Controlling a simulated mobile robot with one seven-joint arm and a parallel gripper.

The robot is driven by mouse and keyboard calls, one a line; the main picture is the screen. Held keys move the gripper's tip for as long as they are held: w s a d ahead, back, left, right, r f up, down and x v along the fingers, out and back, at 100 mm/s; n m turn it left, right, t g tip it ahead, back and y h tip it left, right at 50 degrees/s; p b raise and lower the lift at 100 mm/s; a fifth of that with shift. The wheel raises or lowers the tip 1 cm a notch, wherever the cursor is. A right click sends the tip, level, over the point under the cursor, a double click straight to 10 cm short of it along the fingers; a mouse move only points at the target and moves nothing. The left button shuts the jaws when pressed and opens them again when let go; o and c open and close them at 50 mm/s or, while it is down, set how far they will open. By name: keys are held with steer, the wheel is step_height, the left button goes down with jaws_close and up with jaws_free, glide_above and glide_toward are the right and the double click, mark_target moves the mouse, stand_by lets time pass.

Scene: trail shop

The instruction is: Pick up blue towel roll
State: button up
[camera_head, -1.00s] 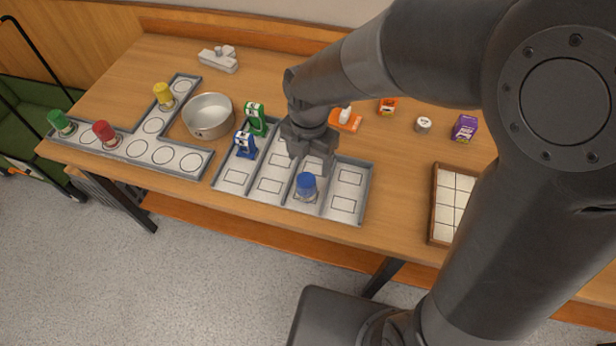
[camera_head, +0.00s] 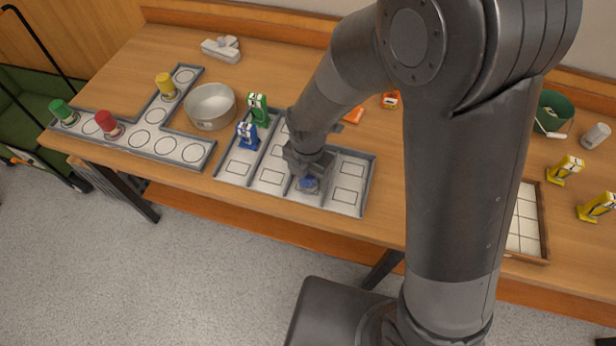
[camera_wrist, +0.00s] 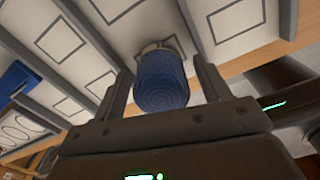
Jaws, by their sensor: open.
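The blue towel roll (camera_wrist: 161,82) stands between the two open fingers of my gripper (camera_wrist: 158,88) in the wrist view, with a small gap showing on both sides. In the head view my gripper (camera_head: 308,168) is low over the grey divided tray (camera_head: 367,190), and only part of the blue roll (camera_head: 309,183) shows below it. The roll is in a front compartment of the tray, and its far side is hidden by my gripper.
A blue item (camera_head: 246,136) and a green item (camera_head: 259,109) stand in the tray's left part. A metal pot (camera_head: 211,106) is left of it.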

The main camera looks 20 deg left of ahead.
steer(key=shift+c, duration=0.2)
steer(key=c, duration=1.1)
steer(key=shift+o, duration=0.2)
steer(key=shift+r, duration=0.1)
